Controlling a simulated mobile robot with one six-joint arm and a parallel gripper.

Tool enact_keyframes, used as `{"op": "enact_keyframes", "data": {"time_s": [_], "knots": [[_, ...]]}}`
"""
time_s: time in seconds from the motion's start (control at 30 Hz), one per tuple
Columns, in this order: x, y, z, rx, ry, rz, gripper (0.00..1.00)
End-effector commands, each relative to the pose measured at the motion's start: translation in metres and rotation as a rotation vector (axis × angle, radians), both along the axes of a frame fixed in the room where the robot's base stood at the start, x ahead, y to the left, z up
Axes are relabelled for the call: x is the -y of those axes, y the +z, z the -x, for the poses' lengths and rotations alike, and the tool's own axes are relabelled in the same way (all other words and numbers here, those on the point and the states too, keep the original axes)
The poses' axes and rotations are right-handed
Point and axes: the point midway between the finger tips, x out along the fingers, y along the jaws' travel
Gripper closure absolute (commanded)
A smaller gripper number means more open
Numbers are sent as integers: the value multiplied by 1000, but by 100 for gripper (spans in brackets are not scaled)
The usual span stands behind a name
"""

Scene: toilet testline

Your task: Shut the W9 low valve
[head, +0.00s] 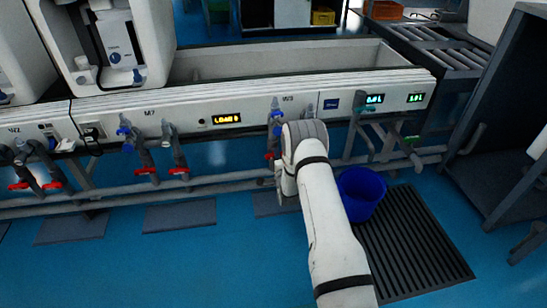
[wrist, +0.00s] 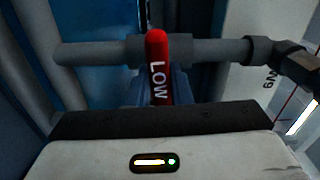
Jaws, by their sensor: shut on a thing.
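The W9 low valve's red handle (wrist: 156,48), marked LOW, stands upright in the middle of the wrist view. It crosses in front of a grey horizontal pipe (wrist: 100,53). In the head view my white arm reaches to the pipes under the W9 label (head: 288,98) and covers the gripper and the low handle. A W9 marking (wrist: 269,78) also shows upside down at the right of the wrist view.
Blue-topped valve pipes (head: 276,115) stand close left of my wrist. A blue bucket (head: 361,193) stands right of my arm beside a black floor grate (head: 412,240). The blue floor in front is clear.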

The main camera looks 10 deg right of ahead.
Motion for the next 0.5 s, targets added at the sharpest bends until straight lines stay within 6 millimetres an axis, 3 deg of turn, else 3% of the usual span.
{"op": "enact_keyframes", "data": {"time_s": [0.5], "knots": [[0, 0, -1, 1, 0, -82, 100]]}}
